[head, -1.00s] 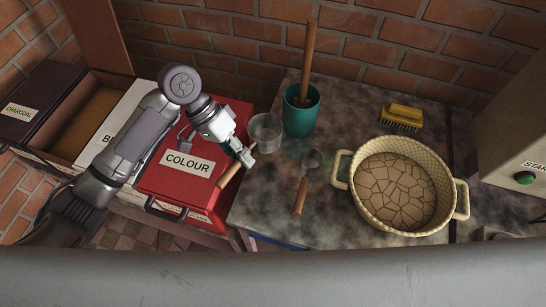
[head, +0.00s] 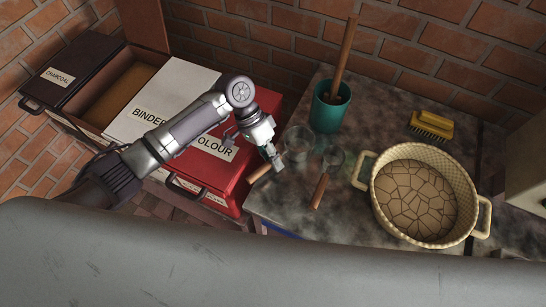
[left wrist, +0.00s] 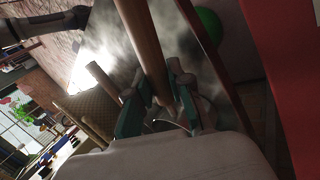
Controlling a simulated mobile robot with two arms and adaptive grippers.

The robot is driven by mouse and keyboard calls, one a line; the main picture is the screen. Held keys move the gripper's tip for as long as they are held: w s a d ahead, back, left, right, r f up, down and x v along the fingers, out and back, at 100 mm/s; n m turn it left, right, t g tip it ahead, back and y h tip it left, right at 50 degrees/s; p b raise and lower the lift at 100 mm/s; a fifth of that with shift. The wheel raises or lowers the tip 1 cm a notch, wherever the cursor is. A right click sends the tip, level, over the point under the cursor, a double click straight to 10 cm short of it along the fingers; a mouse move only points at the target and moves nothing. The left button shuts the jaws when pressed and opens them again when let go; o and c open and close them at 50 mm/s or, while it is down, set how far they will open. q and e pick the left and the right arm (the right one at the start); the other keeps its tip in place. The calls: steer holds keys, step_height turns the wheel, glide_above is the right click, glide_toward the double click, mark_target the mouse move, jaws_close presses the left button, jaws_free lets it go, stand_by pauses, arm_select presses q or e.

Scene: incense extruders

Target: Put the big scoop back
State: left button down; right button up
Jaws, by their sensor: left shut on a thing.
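My left gripper (head: 275,160) is shut on a wooden handle (head: 260,174) above the front right edge of the red COLOUR box (head: 240,130). The left wrist view shows this handle (left wrist: 143,38) between the teal-padded fingers (left wrist: 158,92). It looks like the handle of the big scoop, but I cannot make out the scoop's bowl. Another scoop with a metal bowl and wooden handle (head: 320,190) lies on the stone worktop (head: 290,205), right of the gripper. My right gripper is not in view.
A clear glass (head: 298,140) stands close beside the gripper. Behind it is a teal cup (head: 328,112) with a wooden stick. A cream two-handled basket (head: 380,205) and yellow brush (head: 432,122) are to the right. The CHARCOAL (head: 75,70) and BINDER (head: 165,95) boxes are left.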

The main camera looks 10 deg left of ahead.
arm_select(q)
steer(key=c, duration=1.1)
jaws_free()
steer(key=shift+o, duration=0.2)
steer(key=b+v, duration=0.1)
steer(key=v, duration=1.1)
steer(key=shift+r, duration=0.1)
